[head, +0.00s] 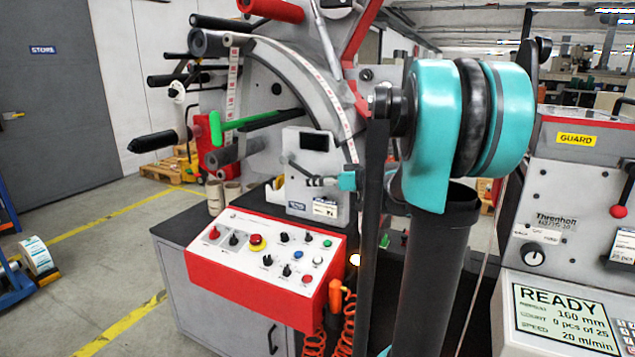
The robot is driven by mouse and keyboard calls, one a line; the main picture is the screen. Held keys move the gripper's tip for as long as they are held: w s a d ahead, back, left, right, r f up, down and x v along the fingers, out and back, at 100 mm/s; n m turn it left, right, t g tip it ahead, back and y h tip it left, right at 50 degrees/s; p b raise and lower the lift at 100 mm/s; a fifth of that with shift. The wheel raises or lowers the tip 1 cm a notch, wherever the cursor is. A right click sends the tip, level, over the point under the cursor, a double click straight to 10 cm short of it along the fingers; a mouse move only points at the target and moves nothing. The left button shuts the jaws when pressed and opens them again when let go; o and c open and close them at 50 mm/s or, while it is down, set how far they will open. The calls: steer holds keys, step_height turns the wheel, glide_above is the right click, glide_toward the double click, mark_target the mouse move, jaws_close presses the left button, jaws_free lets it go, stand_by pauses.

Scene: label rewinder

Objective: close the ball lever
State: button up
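A thin dark lever (302,170) also shows on the small grey box in the middle. I cannot tell for certain which is the ball lever. What looks like my gripper (317,181), small and dark beside a teal piece, is in front of that box, close to the thin lever. Its fingers are too small to read. It is far from the red ball.
My teal and black arm fills the middle right and hides part of the machine. A red-edged control panel (268,256) stands below the grey box. A READY screen (566,320) is at lower right. A green bar (250,121) and black rollers stick out left.

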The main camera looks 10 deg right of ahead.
steer(key=v, duration=1.2)
steer(key=shift+a, duration=0.1)
steer(key=s+a+f+m+g+h, duration=0.2)
steer(key=s+a+f, duration=0.25)
steer(key=f, duration=0.35)
steer(key=s+a+f+m+g+h, duration=0.1)
steer(key=s+a+f+g+h, duration=0.25)
steer(key=f, duration=0.55)
steer(key=s+d+f+m+h, duration=0.1)
steer(key=s+f+m+h, duration=0.1)
steer(key=s+f, duration=0.4)
steer(key=s+d+f+m+h, duration=0.1)
steer(key=s+d+f+h, duration=0.1)
steer(key=s+f, duration=0.5)
steer(key=shift+s+d+m+g+h, duration=0.3)
steer(key=shift+s+m+g+h, duration=0.2)
steer(key=shift+h, duration=0.25)
